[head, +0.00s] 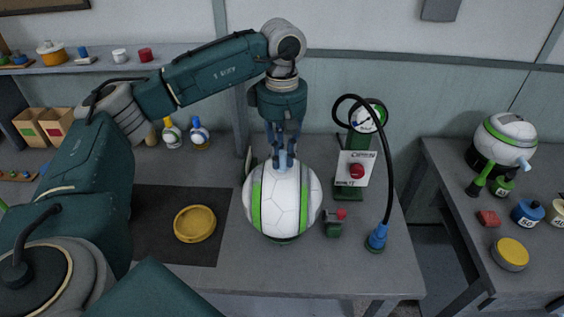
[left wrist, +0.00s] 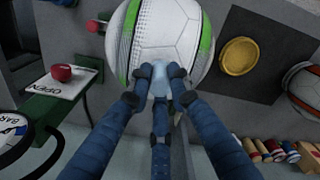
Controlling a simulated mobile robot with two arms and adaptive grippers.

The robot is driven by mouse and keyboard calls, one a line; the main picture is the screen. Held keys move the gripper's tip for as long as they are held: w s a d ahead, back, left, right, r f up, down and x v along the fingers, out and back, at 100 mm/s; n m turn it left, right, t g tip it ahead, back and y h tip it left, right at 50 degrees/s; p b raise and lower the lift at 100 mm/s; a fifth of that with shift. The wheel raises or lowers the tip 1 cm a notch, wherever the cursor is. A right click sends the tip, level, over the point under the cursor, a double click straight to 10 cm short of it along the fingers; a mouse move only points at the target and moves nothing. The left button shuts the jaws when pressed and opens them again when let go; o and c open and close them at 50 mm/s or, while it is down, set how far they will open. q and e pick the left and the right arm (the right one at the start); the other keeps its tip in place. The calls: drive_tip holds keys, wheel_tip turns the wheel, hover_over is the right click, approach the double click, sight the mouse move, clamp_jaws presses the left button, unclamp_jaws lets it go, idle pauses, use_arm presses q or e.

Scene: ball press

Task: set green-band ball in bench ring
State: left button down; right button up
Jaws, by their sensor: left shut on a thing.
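A large white ball with green bands (head: 284,203) is at the middle of the bench, right of the dark mat. It also fills the top of the left wrist view (left wrist: 170,35). My left gripper (head: 283,158) points down at its top and is shut on the ball's pale blue grip (left wrist: 160,78). I cannot tell whether the ball touches the bench. A yellow ring (head: 195,224) lies on the mat left of the ball, apart from it; it shows in the left wrist view too (left wrist: 240,56). My right gripper is not in view.
A green stand with a gauge, red button and sign (head: 356,170) is right of the ball, near a small red-topped device (head: 335,222) and a black hose (head: 388,180). Another green-banded ball (head: 508,137) sits on the right table. A red-banded ball (left wrist: 305,88) shows in the wrist view.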

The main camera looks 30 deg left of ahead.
sight(282, 166)
use_arm(q)
wheel_tip(282, 166, down, 3)
drive_tip(key=shift+p, duration=0.3)
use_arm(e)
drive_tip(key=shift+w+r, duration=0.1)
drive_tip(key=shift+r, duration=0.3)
use_arm(q)
drive_tip(key=shift+f+b, duration=0.3)
drive_tip(key=shift+b, duration=0.05)
drive_tip(key=c, duration=1.8)
unclamp_jaws()
drive_tip(key=shift+o, duration=1.1)
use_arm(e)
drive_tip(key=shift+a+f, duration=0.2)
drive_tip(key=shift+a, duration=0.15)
use_arm(q)
drive_tip(key=shift+r, duration=0.1)
